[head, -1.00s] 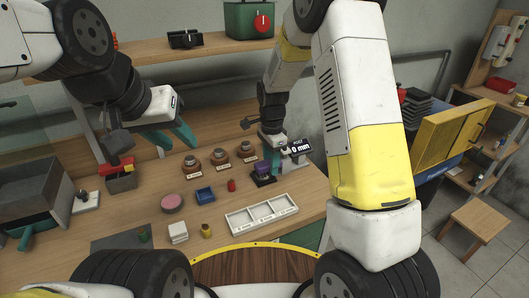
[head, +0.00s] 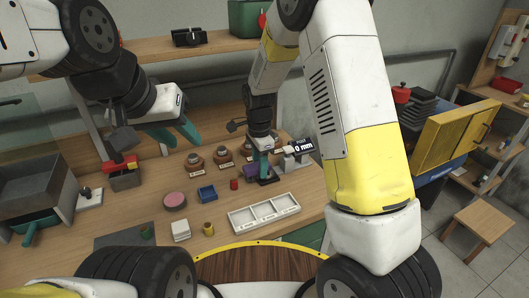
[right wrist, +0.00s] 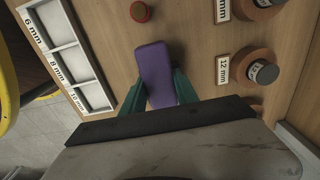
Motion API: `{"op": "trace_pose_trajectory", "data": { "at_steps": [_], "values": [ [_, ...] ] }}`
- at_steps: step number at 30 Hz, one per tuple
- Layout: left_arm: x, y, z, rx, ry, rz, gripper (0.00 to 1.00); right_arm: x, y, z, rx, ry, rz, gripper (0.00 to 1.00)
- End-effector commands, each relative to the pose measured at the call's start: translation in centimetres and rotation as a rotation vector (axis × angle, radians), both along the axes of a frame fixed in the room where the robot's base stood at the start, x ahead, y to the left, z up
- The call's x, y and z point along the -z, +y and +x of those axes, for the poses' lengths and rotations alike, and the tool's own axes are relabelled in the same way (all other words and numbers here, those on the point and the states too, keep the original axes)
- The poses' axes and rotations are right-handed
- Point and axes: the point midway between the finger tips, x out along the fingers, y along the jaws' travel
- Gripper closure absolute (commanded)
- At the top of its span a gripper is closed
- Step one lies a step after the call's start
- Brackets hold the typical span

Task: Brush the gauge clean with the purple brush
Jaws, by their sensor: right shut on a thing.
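The purple brush (right wrist: 153,68) is between the teal fingers of my right gripper (right wrist: 157,97), which are shut on it. In the head view this gripper (head: 263,168) is low over the bench at a small black base, hiding most of the brush. I cannot tell whether the brush is clear of the base. The gauge (head: 291,160), with a black display reading 0 mm, stands just right of the gripper, apart from the brush. Its measuring faces are too small to make out. My left gripper (head: 181,143) is open and empty above the left of the bench.
Several brown round holders (head: 219,157) with labels stand left of the right gripper. A red-topped box (head: 122,176) stands further left.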

Motion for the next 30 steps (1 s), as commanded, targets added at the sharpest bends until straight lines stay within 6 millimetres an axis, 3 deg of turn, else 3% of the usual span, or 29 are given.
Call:
{"op": "trace_pose_trajectory", "data": {
  "at_steps": [10, 22, 30],
  "values": [
    [0.0, 0.0, 0.0, 0.000, 0.000, 0.000, 0.64, 0.2, 1.1, -0.3, -0.002, 0.006, 0.001, 1.00],
    [0.0, 0.0, 0.0, 0.000, 0.000, 0.000, 0.64, -0.1, -1.7, 1.0, 0.002, 0.004, 0.001, 1.00],
    [0.0, 0.0, 0.0, 0.000, 0.000, 0.000, 0.64, -0.1, -2.6, 1.4, 0.001, 0.004, 0.001, 1.00]
  ]
}}
